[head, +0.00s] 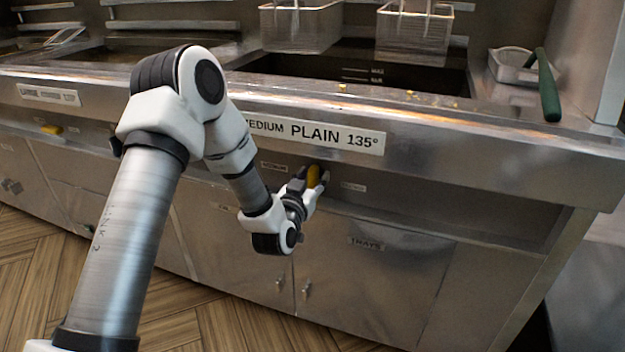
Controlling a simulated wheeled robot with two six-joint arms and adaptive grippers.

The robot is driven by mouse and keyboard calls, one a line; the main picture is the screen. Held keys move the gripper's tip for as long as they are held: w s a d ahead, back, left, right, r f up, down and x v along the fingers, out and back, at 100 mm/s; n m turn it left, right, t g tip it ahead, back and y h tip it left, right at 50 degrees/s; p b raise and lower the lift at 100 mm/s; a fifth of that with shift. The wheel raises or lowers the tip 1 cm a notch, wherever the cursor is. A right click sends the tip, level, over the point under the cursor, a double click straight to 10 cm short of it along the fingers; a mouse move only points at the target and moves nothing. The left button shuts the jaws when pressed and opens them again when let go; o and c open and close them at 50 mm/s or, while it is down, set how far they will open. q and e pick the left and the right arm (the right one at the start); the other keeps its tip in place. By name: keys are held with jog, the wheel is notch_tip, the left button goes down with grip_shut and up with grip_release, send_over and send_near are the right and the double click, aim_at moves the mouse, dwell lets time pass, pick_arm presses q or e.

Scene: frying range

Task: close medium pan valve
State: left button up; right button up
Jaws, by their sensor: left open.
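The medium pan valve shows as a yellow handle (313,176) on the steel front panel, below the label "MEDIUM PLAIN 135°" (318,132). My left gripper (314,183) is at the handle, with its open fingers on either side of the yellow part. I cannot tell whether the fingers touch it. The handle's lower part and its mount are hidden by the gripper. My right gripper is not in view.
Another yellow handle (51,130) is at the far left under its own label. Two wire baskets (301,26) hang over the fryer pan (360,76). A green-handled tool (547,88) lies at the right. Cupboard doors (365,285) are below.

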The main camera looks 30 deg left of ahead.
pick_arm(q)
grip_shut()
jog(key=n, duration=0.2)
jog(key=a+n, duration=0.1)
jog(key=n, duration=0.1)
jog(key=shift+s+f+b, duration=0.1)
jog(key=shift+f+b, duration=0.05)
jog(key=shift+b, duration=0.2)
jog(key=n, duration=0.1)
jog(key=n+b, duration=0.1)
jog(key=n, duration=0.3)
jog(key=shift+s+a+f, duration=0.1)
jog(key=shift+a+f, duration=0.2)
jog(key=shift+f, duration=0.05)
jog(key=n+b, duration=0.2)
jog(key=n, duration=0.1)
jog(key=f+n+b, duration=0.1)
jog(key=n, duration=0.1)
jog(key=shift+s+a, duration=0.1)
jog(key=shift+a, duration=0.2)
jog(key=shift+f+n+b, duration=0.15)
jog(key=shift+n+b, duration=0.35)
jog(key=shift+n, duration=0.5)
jog(key=shift+f+n+b, duration=0.1)
jog(key=shift+n+b, duration=0.4)
jog(key=shift+n, duration=0.5)
